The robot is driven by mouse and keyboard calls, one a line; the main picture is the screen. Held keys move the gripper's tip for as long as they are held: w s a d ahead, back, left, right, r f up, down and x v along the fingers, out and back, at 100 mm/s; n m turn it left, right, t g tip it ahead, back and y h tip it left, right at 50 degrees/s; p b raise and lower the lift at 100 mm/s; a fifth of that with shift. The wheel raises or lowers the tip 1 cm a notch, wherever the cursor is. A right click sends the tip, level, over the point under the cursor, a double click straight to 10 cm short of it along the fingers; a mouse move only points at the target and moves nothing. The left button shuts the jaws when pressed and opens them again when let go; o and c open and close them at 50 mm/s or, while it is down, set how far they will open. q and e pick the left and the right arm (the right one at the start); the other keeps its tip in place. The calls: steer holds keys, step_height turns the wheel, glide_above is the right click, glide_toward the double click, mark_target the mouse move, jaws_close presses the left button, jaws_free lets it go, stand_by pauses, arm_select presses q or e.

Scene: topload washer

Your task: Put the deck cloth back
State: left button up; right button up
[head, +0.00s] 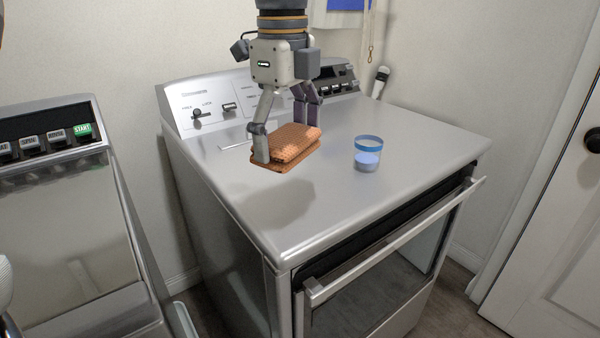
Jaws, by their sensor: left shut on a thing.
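The deck cloth (298,142) is an orange-brown, folded, textured cloth. My left gripper (287,142) comes down from the top of the head view and is shut on the cloth, one finger at its left end and the other behind it. The cloth appears held above the silver machine top (420,135), with a soft shadow on the surface below and in front of it. My right gripper does not show.
A control panel with knobs (215,103) rises along the back. A second machine with a START button (83,130) is at left. The front of the top is clear.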

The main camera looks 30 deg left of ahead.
arm_select(q)
glide_above(300, 189)
step_height(300, 189, down, 7)
steer(key=shift+r, duration=0.1)
step_height(300, 189, down, 3)
steer(key=shift+r, duration=0.1)
steer(key=o, duration=0.8)
step_height(300, 189, up, 12)
steer(key=shift+r+b, duration=0.1)
steer(key=shift+b, duration=0.35)
